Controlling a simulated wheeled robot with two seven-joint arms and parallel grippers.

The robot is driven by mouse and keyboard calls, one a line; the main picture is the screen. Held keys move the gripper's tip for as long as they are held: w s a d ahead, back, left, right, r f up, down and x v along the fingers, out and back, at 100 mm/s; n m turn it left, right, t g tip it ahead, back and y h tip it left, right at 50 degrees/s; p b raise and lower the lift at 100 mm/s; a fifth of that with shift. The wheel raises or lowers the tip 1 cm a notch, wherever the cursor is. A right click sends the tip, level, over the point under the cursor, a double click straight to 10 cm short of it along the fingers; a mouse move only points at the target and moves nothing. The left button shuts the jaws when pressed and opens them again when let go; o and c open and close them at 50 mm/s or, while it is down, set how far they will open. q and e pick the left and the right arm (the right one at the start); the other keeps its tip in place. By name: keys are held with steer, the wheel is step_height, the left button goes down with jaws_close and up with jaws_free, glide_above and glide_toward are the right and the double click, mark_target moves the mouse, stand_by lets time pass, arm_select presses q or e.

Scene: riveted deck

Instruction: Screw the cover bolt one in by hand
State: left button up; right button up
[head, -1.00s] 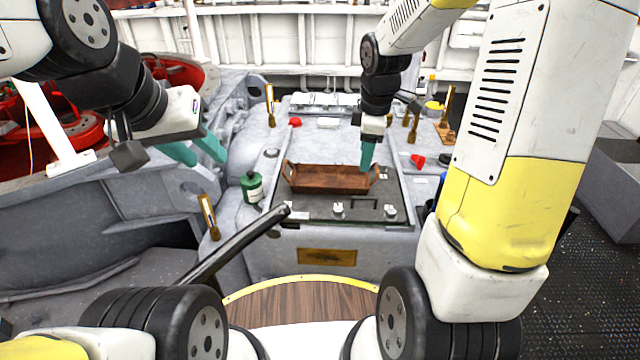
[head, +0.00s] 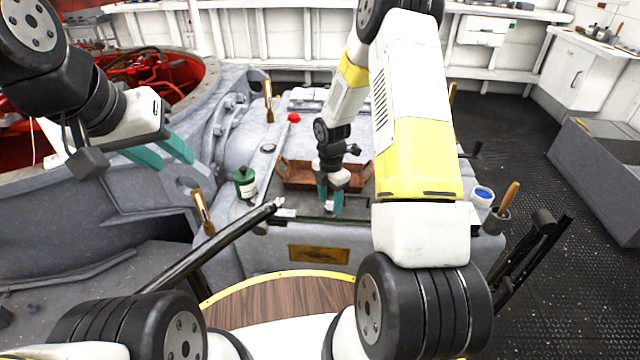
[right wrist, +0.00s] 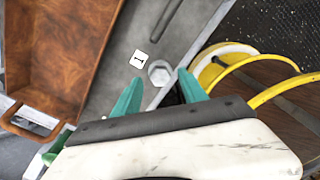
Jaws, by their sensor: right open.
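Cover bolt one (right wrist: 159,72) has a pale hex head and sits on the dark grey cover plate (right wrist: 185,45), beside a white tag (right wrist: 138,59) reading 1. My right gripper (right wrist: 159,80) is open, its teal fingers pointing at the bolt from either side of it, with nothing between them. I cannot tell whether they touch it. In the head view my right gripper (head: 331,201) is low over the plate, in front of the wooden tray, and hides the bolt there. My left gripper (head: 166,153) is open and empty, raised at the left.
The wooden tray (head: 298,176) stands just behind my right gripper. A green bottle (head: 245,184) stands to the left. A blue-topped white tub (head: 482,196) and a cup with a wooden-handled tool (head: 501,214) stand at the right. A red part (head: 293,117) lies at the back.

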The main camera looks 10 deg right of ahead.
steer(key=shift+f, duration=0.7)
jaws_close()
steer(key=shift+m, duration=0.3)
